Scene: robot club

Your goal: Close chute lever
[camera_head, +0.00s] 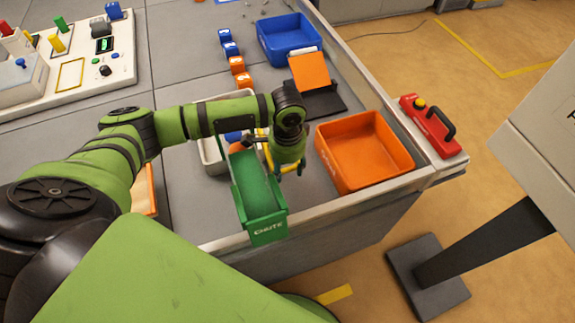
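The green chute (262,212), marked CHUTE on its front, stands at the near edge of the grey table. A yellow bar (267,157), which looks like part of the chute lever, shows at the chute's right side, partly hidden by my gripper. My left gripper (287,170) points down right beside the chute and the yellow bar. Its fingers are small and partly hidden, so I cannot tell if they are open or touch the bar. A dark and orange end piece (245,144) shows just above the chute. My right gripper is out of view.
An orange bin (361,178) stands close to the right of my gripper. A pale tray (209,160) lies behind the chute, partly under my arm. A blue bin (287,38), an orange tilted panel (310,72) and a red toolbox-like object (432,125) stand farther off.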

